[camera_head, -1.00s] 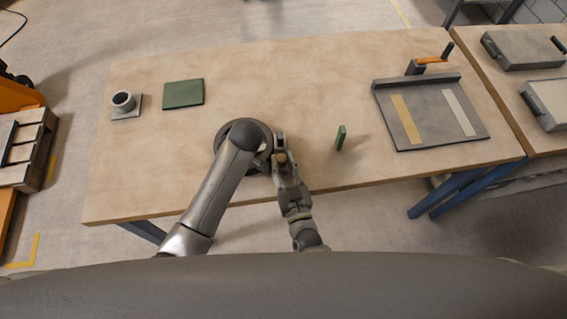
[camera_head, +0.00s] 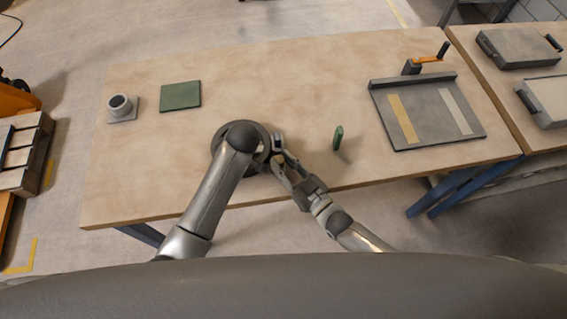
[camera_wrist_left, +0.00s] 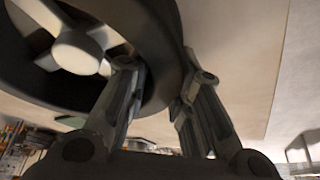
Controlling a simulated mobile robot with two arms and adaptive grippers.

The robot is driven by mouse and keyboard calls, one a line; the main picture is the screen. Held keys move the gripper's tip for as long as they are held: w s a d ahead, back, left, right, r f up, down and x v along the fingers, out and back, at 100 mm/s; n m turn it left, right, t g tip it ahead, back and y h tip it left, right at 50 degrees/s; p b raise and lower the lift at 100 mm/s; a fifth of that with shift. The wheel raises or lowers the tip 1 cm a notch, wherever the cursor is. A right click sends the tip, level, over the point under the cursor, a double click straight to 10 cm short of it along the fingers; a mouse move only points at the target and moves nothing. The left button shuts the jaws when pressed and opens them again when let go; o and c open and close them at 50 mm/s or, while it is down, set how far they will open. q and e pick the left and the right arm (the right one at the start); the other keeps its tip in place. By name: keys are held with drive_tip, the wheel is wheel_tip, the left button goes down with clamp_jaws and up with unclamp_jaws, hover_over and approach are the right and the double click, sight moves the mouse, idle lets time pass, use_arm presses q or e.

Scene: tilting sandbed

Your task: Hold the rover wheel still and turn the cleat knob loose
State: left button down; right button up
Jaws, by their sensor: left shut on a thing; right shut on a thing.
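The rover wheel (camera_head: 215,150) is a dark ring lying near the table's front edge, partly covered by my left arm. In the left wrist view the wheel (camera_wrist_left: 150,30) shows a dark rim and a pale spoked hub. My left gripper (camera_wrist_left: 165,72) is shut on the rim, one finger on each side of it. In the head view its fingers are hidden. My right gripper (camera_head: 277,147) is at the wheel's right edge, shut on the cleat knob. The knob is hidden by the fingers.
On the table (camera_head: 300,85) a small green block (camera_head: 338,137) stands just right of my right gripper. A green plate (camera_head: 181,96) and a grey cup-like fixture (camera_head: 120,106) lie back left. A grey tray with an orange handle (camera_head: 428,118) lies right. The middle back is clear.

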drive_tip(key=shift+r, duration=0.1)
drive_tip(key=o, duration=1)
drive_tip(key=v, duration=1.2)
